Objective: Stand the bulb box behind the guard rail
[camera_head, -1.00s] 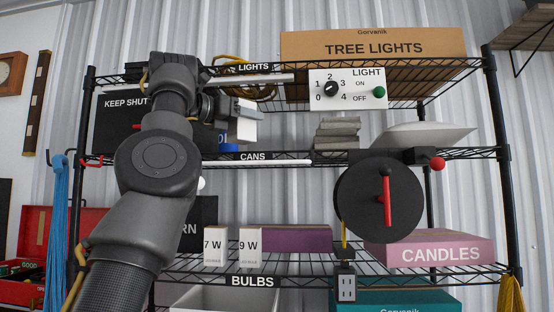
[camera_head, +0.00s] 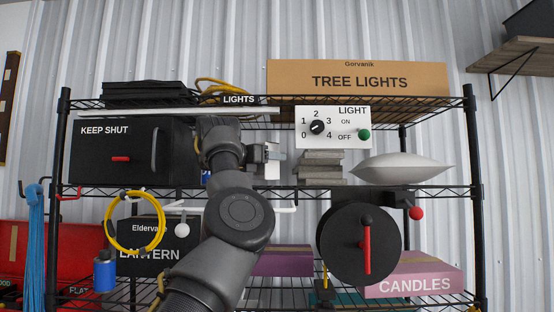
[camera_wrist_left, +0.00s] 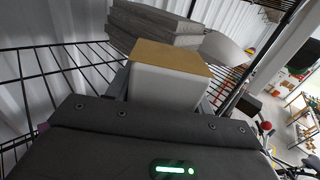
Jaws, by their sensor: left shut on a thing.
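My left gripper (camera_head: 262,160) is shut on a small white box (camera_head: 272,162), the bulb box, at the middle shelf level. In the left wrist view the bulb box (camera_wrist_left: 167,82) has a tan top and sits close to a grey stack. I cannot tell whether it touches the wire shelf. A white bar with a ball knob, likely the guard rail (camera_head: 282,209), runs at the front just below the middle shelf edge, partly hidden by my left arm. Another white bar (camera_head: 180,112) runs along the top shelf front. My right gripper is not in view.
A grey stack (camera_head: 320,167) and a pale cushion-like bag (camera_head: 400,168) stand to the right on the middle shelf. A black "KEEP SHUT" box (camera_head: 115,150) stands left. The light switch panel (camera_head: 333,127) hangs above right, and a black reel (camera_head: 358,245) hangs below.

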